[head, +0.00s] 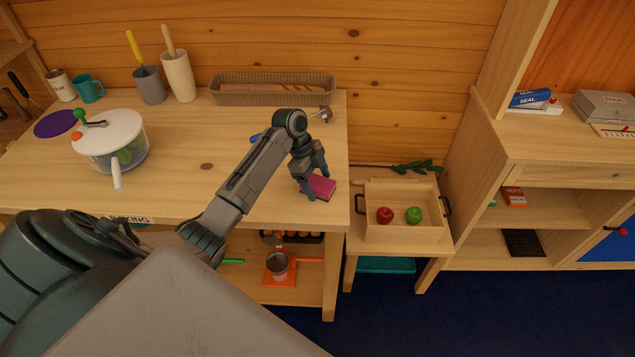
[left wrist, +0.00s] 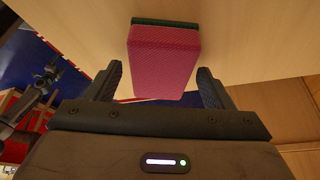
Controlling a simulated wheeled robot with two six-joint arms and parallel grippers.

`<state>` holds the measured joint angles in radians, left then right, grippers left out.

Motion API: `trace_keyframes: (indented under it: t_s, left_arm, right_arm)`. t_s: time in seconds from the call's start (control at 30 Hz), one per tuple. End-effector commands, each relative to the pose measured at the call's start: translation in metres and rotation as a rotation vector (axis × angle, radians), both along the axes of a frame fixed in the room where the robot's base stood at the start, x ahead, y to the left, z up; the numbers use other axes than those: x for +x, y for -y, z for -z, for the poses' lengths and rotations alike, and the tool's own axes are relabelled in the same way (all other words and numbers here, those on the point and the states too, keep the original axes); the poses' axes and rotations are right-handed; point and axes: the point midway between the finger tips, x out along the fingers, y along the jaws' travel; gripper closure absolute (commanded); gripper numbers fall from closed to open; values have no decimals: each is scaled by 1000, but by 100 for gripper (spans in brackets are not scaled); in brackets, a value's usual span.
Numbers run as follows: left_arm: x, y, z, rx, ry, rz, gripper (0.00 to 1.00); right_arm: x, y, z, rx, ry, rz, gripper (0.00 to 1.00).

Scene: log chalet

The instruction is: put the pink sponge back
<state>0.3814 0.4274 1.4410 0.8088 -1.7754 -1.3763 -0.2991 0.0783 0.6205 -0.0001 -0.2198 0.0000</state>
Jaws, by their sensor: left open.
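The pink sponge (head: 322,186) lies on the wooden counter near its right front corner. In the left wrist view the sponge (left wrist: 164,62) is a pink block with a dark green layer along its far edge. My left gripper (head: 313,188) is just above and beside the sponge, partly covering it in the head view. In the left wrist view the open left gripper (left wrist: 160,88) has one finger on each side of the sponge's near end, with gaps visible. My right gripper is not in view.
The counter (head: 190,190) holds a salad spinner (head: 112,140), utensil holders (head: 178,76) and a long basket (head: 272,98) at the back. Right of it, a lower table has a wooden tray (head: 402,235) with a red and a green apple. The counter's middle is mostly clear.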

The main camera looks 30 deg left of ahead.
Motion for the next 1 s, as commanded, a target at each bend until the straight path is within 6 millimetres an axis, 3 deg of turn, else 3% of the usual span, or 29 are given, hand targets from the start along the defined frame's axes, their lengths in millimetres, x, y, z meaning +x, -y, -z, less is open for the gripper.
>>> trace_keyframes:
  t_s: [0.5, 0.7, 1.0]
  left_arm:
    - [-5, -39, -89, 3, 3, 1, 25]
    - [-6, -44, -105, 1, 1, 0, 25]
    - [-7, -44, -106, 1, 0, 0, 25]
  right_arm:
    - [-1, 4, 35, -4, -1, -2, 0]
    - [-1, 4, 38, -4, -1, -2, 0]
    - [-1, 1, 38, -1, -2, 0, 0]
